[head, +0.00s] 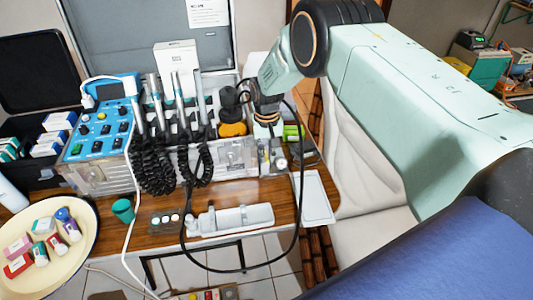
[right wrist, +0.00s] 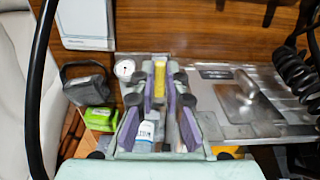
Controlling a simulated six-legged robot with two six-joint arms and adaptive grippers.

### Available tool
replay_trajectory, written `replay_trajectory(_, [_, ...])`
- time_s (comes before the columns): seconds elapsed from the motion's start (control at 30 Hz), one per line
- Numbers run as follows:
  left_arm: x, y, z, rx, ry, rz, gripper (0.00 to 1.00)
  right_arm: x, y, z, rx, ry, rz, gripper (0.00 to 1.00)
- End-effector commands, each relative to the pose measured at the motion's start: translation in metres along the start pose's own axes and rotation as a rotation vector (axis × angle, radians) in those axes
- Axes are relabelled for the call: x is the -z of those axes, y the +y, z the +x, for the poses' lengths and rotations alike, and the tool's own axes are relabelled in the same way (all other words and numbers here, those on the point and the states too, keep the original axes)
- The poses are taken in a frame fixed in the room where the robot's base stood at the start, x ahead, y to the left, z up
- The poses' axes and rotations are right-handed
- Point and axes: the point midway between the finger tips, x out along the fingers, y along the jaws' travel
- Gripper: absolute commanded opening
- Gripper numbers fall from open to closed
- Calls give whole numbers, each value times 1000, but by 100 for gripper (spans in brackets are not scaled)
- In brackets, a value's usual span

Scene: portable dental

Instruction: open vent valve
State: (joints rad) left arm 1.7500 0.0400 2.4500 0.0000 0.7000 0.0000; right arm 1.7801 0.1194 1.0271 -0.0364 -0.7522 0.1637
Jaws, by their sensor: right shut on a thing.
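My right gripper (head: 267,122) reaches down from the top right to the right end of the dental unit. In the right wrist view the gripper (right wrist: 160,82) has its fingers closed around a narrow yellow piece (right wrist: 160,77), which looks like the vent valve's handle. Most of the valve is hidden by the fingers. A round white pressure gauge (right wrist: 124,68) sits just left of the fingertips there, and the gauge also shows in the head view (head: 281,163). How far the handle is turned I cannot tell. My left gripper is not in view.
A white-labelled bottle (right wrist: 146,131) and a green box (right wrist: 99,119) are close to the fingers. Black coiled hoses (head: 152,160) hang in front of the unit. A black cable (head: 298,210) loops over the table. A white tray (head: 316,198) lies at the right edge.

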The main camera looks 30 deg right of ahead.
Motion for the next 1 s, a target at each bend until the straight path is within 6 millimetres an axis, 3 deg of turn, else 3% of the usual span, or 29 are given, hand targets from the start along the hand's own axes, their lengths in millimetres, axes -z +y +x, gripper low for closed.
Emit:
replay_trajectory(0.47, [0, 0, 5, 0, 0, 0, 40, 1, 2, 0, 1, 2, -64, 0])
replay_trajectory(1.0, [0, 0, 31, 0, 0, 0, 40, 7, 20, 1, 0, 3, -518, 0])
